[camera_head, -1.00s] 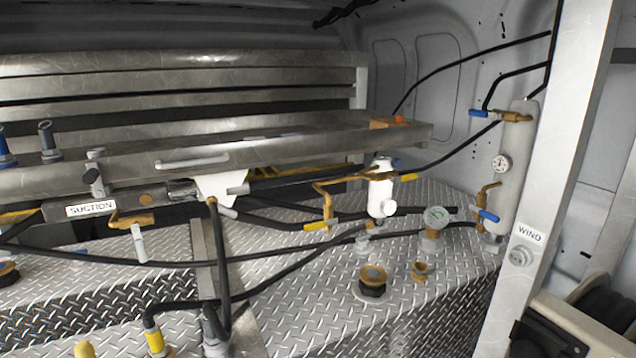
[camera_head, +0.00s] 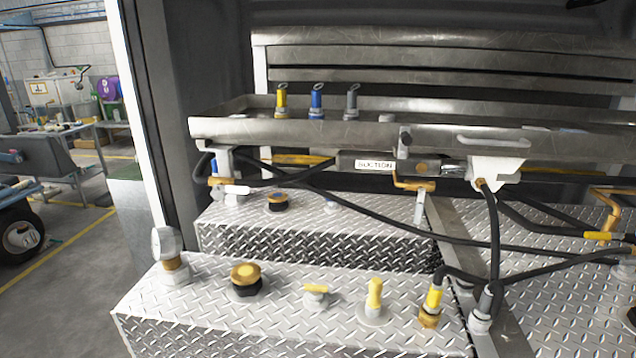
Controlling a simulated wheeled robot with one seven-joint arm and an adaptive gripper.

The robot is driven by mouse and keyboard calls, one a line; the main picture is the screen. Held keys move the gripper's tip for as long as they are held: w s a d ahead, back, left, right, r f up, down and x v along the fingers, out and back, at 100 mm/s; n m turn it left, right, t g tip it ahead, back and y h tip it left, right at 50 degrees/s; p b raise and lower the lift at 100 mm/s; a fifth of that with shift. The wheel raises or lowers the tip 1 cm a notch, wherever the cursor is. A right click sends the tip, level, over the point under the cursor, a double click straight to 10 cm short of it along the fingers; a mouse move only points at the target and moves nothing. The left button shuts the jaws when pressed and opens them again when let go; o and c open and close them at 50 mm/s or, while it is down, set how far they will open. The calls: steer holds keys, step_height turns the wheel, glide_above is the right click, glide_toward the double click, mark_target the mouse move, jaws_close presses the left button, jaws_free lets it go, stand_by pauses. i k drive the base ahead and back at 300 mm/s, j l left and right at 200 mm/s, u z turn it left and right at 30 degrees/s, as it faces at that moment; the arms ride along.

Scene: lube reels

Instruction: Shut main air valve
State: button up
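No valve in view carries a readable main air label, so I cannot tell which one is the main air valve. A brass valve (camera_head: 414,186) sits under the metal tray near the SUCTION label (camera_head: 375,165). A yellow-handled valve (camera_head: 603,236) on brass pipe is partly cut off at the right edge. Another brass valve (camera_head: 222,184) with a pale handle is at the left end under the tray. The blue-handled valves on the white cylinder seen earlier are outside the view. My gripper is not in view.
The metal tray (camera_head: 345,132) with coloured nozzles spans the middle. Diamond-plate tanks (camera_head: 270,300) below carry a gauge (camera_head: 165,250), caps and fittings. Black hoses (camera_head: 385,222) cross in front. At the left, beyond a door post, are open workshop floor (camera_head: 75,265), a bench and a wheel.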

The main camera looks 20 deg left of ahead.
mark_target(228, 188)
steer(key=u, duration=1.35)
steer(key=i+j+z, duration=0.3)
steer(key=i+j, duration=0.3)
steer(key=i, duration=0.15)
